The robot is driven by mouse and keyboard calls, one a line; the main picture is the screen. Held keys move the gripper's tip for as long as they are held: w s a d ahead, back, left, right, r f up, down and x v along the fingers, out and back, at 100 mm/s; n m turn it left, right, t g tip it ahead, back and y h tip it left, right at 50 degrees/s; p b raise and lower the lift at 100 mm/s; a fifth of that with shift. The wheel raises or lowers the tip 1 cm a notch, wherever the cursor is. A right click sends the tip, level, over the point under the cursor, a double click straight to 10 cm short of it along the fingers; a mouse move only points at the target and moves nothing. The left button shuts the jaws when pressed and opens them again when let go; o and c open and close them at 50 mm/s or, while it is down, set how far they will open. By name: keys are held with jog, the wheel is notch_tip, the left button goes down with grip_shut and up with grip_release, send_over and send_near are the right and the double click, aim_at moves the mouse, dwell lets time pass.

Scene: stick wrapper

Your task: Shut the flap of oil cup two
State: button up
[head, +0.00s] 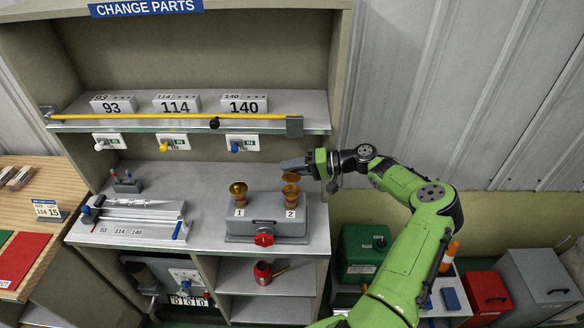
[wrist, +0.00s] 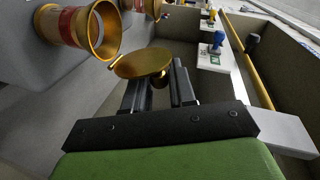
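Oil cup two (head: 291,198) is an amber and gold cup on the right of the grey block, above the label 2. In the wrist view the cup (wrist: 72,28) is at the upper left, its wide gold mouth uncovered. Its round gold flap (wrist: 143,63) stands open beside the rim; in the head view the flap (head: 290,178) shows above the cup. My gripper (head: 288,164) is just behind the flap. Contact with the flap is unclear.
Oil cup one (head: 238,195) stands left of cup two on the same grey block (head: 240,229), which has a red knob (head: 264,239) in front. A shelf with a yellow rod (head: 170,116) and number blocks is above. The counter around the block is mostly clear.

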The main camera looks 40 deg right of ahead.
aim_at(292, 178)
grip_shut()
